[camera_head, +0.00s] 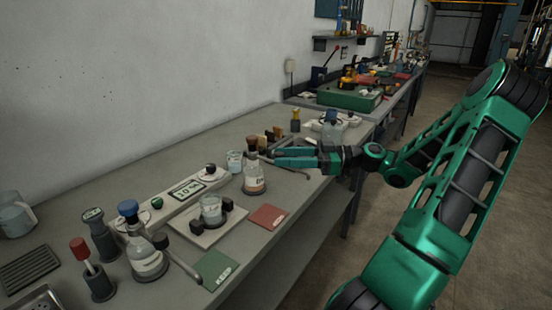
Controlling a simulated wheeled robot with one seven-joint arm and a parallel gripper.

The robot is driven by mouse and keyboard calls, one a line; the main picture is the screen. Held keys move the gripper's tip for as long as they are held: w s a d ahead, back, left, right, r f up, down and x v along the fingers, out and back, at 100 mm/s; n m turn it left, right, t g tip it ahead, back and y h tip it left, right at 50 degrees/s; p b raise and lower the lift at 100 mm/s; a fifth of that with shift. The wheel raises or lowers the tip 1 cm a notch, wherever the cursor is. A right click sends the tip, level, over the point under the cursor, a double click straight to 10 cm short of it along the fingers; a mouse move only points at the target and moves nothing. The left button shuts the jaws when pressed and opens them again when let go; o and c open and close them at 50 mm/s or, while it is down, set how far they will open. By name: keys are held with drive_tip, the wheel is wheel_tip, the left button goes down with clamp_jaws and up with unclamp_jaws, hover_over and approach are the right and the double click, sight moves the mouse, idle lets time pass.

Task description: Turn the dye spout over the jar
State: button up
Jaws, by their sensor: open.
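A glass bottle (254,180) with a brown stopper and a label, partly readable as starting with D, stands on the bench and looks like the dye bottle. A thin grey spout (294,170) seems to run from its neck to the right, partly behind my gripper. A clear jar (211,208) with some liquid stands on a white plate (203,236) between dark blocks, left of and nearer than the bottle. My gripper (269,157) is open, its fingers pointing left, close to the bottle's neck and spout. Whether it touches them I cannot tell.
A blue-stoppered flask (148,260) with its own dark spout stands at the front left. A red-knobbed tool (92,270), a white panel with a display (188,190), a red mat (267,217) and a green "KEEP" card (216,268) lie around. Another blue-topped vessel (331,128) stands behind my gripper.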

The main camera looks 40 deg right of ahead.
drive_tip(key=shift+x, duration=1.05)
clamp_jaws()
